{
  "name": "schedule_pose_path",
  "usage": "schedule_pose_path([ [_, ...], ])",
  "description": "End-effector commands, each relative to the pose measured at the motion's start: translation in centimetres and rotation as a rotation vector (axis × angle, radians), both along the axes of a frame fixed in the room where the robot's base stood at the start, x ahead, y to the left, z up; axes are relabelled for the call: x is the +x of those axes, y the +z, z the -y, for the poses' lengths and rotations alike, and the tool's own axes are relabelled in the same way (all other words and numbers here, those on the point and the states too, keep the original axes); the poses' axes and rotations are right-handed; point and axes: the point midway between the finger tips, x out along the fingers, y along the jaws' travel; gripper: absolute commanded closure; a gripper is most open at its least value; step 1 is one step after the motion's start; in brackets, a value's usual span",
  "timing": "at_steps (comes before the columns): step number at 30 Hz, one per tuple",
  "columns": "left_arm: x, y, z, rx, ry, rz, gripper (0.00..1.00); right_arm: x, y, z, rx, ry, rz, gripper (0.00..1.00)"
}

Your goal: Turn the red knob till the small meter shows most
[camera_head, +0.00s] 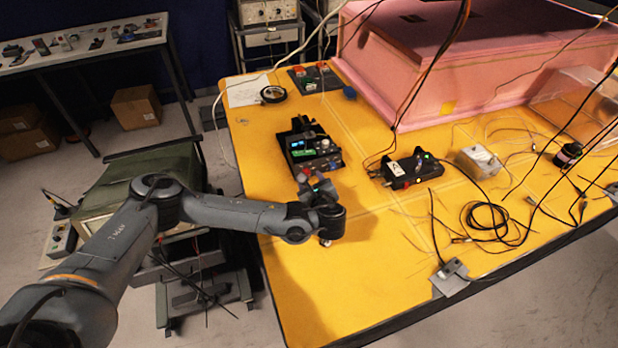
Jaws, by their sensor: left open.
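A black control box (310,150) with lit green displays and several knobs stands on the yellow table, left of the middle. A second black box (412,169) with a white label and a small green light stands to its right. My left gripper (326,240) is open, low over the table in front of the first box. My right gripper is out of view.
A pink foam enclosure (470,60) fills the back of the yellow table (330,290). Loose black cables (490,218) lie at the right, with a grey metal block (450,277) at the front edge. The table's front left is clear.

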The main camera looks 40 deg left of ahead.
Motion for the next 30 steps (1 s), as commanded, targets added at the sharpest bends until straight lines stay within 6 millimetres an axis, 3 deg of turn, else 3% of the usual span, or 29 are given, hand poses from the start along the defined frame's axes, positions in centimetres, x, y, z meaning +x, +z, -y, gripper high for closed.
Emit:
schedule_pose_path([
  [9,1.7,-1.2,-2.4,-0.002,0.000,0.001,0.49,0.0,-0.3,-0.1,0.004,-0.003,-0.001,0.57],
  [20,1.9,-1.3,-2.6,-0.002,0.000,0.002,0.49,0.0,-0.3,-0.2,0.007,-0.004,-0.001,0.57],
  [30,1.9,-1.3,-2.6,-0.002,0.000,0.002,1.00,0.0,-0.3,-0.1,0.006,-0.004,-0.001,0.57],
])
